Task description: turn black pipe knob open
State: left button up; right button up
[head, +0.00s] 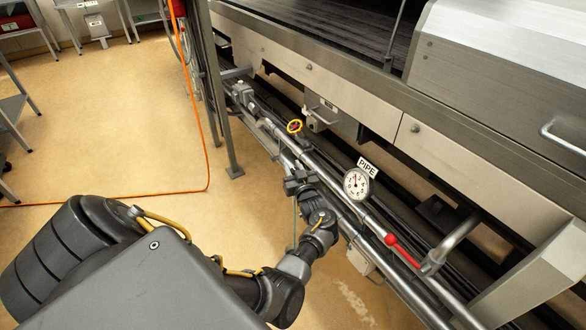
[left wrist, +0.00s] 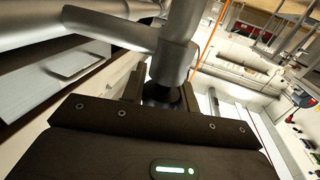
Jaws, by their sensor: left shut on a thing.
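My left gripper (head: 299,186) reaches up to the grey pipe (head: 330,185) below and left of the round gauge. In the left wrist view its two fingers (left wrist: 161,88) stand on either side of a dark round piece, the black knob (left wrist: 162,95), under a grey pipe joint (left wrist: 175,55). The gripper is shut on this knob. In the head view the knob cannot be told apart from the dark gripper and wrist. How far the knob is turned cannot be seen. My right gripper is not in view.
A white gauge (head: 356,184) with a PIPE label (head: 368,167) stands near the gripper. The large machine (head: 450,140) fills the right. Open floor (head: 120,130) lies left, crossed by an orange hose (head: 207,150).

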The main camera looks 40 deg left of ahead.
pick_arm(q)
jog(key=o, duration=1)
